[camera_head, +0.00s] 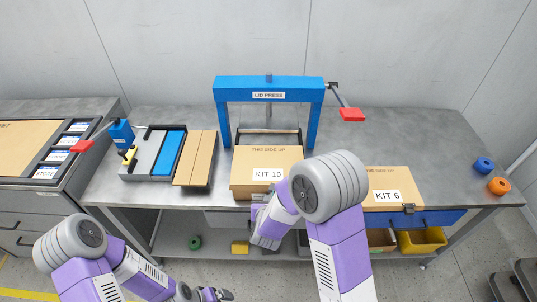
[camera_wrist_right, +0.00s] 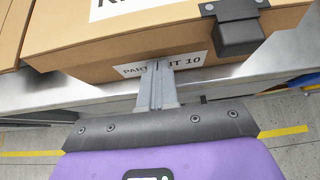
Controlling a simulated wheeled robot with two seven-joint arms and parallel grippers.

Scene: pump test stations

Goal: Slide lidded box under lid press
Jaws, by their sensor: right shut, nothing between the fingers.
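The lidded cardboard box marked KIT 10 (camera_head: 243,161) lies flat at the table's front edge, just in front of the blue lid press (camera_head: 225,89). The press has a red-ended lever (camera_head: 351,114) at its right. My right gripper (camera_wrist_right: 158,68) is shut and empty, its fingertips at the box's front face (camera_wrist_right: 95,73), over its label; contact is hard to tell. A black latch (camera_wrist_right: 237,32) hangs at the box's front. In the head view my right arm hides the box's right front corner. My left gripper (camera_head: 213,294) is low at the bottom edge, its fingers unclear.
A second box marked KIT 6 (camera_head: 379,178) lies to the right. A tray with a blue strip (camera_head: 170,153) and a tan panel (camera_head: 196,157) lie to the left. Blue (camera_head: 484,164) and orange (camera_head: 498,186) rings lie at the far right. Bare table (camera_head: 405,135) shows behind KIT 6.

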